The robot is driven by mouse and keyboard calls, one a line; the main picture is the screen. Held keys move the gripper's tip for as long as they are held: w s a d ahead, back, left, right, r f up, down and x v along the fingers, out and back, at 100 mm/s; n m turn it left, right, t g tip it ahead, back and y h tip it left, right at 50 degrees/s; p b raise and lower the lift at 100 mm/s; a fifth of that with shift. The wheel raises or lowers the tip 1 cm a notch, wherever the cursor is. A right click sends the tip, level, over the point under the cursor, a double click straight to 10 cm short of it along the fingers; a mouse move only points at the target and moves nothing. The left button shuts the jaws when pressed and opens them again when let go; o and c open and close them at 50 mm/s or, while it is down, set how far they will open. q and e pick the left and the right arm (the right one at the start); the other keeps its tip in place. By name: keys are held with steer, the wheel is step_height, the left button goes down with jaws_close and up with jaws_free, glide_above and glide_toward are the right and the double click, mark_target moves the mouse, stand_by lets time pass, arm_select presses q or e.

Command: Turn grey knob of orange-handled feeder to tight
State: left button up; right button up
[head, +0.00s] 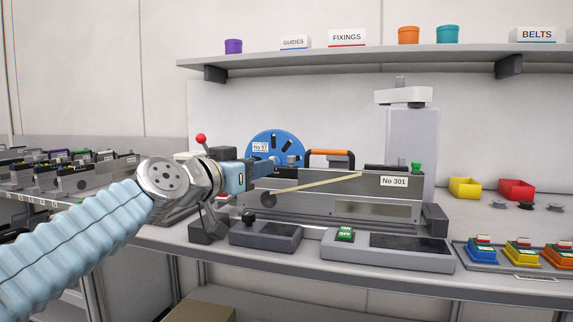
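The orange-handled feeder (345,209) stands on the bench, labelled No 301. Its orange handle (330,152) is on top, and a blue reel (277,142) labelled No 57 shows behind its left end. My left gripper (266,168) reaches in from the left, level with the feeder's upper left end, in front of the reel's lower part. Its fingers look like one block from this side, so their opening cannot be seen. A small grey piece (291,160) just right of the fingertips may be the grey knob; I cannot tell whether they touch. My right gripper is out of view.
A control box with a green ON/OFF switch (345,235) and a smaller box with a black knob (265,234) stand in front of the feeder. A red-ball lever (201,139) rises behind my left wrist. Yellow (465,188) and red (516,190) bins are at right.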

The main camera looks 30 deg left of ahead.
mark_target(289, 159)
arm_select(q)
steer(key=w, duration=0.3)
steer(key=w+p, duration=0.1)
steer(key=w, duration=0.6)
steer(key=shift+w+d, duration=0.25)
steer(key=shift+w, duration=0.15)
steer(key=shift+c, duration=0.4)
